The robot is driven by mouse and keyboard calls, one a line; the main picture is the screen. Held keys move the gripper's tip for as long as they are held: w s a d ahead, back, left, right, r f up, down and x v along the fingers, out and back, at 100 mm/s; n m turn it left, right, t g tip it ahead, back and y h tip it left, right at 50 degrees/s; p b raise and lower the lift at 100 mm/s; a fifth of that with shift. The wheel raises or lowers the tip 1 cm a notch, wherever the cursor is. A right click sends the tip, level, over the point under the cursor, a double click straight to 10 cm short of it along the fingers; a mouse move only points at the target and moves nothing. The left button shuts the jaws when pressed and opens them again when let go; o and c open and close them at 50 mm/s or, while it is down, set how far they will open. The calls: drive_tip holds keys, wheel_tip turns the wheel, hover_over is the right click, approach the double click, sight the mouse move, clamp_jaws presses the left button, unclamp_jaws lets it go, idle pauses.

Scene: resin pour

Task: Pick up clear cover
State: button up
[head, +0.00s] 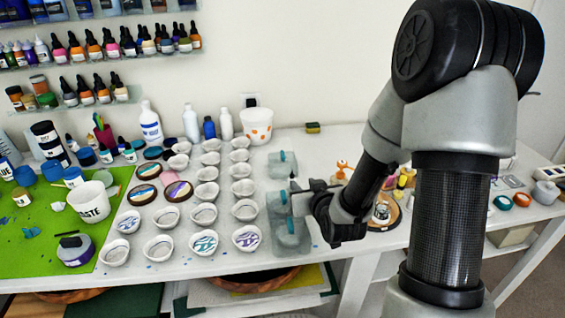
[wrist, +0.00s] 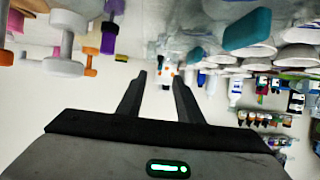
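Several low clear covers with teal handles stand in a column at the middle of the white table. The back clear cover (head: 278,170) and the front clear cover (head: 291,245) show in the head view. My gripper (head: 296,190) points left, over or beside the middle of this column; the exact gap cannot be told. In the wrist view, which looks upside down, my gripper (wrist: 164,76) has its fingers apart with nothing between them. A teal handle (wrist: 247,29) and blurred clear plastic (wrist: 178,28) show beyond the fingers, at the top.
White cups (head: 245,210) stand in rows left of the covers. A green mat (head: 30,255) holds a white bucket (head: 90,203) marked "PASTE". A round wooden board (head: 385,222) with small items lies to the right, behind my arm. Bottles (head: 150,122) line the wall.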

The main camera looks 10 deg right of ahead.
drive_tip(key=w+g, duration=0.1)
drive_tip(key=w, duration=0.3)
drive_tip(key=w+r+g+p, duration=0.1)
drive_tip(key=w, duration=0.3)
drive_tip(key=w+r+g, duration=0.1)
drive_tip(key=w, duration=0.3)
drive_tip(key=shift+w+r+g, duration=0.1)
drive_tip(key=shift+w+g, duration=0.2)
drive_tip(key=shift+g, duration=0.1)
drive_tip(key=w+r+g+p, duration=0.1)
drive_tip(key=w+r+g, duration=0.25)
drive_tip(key=r, duration=0.25)
drive_tip(key=g+h+p, duration=0.1)
approach(283, 153)
drive_tip(key=shift+w+f+m+g+p, duration=0.3)
drive_tip(key=shift+w+f+m, duration=0.1)
drive_tip(key=shift+w+f, duration=0.4)
drive_tip(key=shift+p+x, duration=0.4)
drive_tip(key=shift+x, duration=2.35)
drive_tip(key=shift+s, duration=0.15)
clamp_jaws()
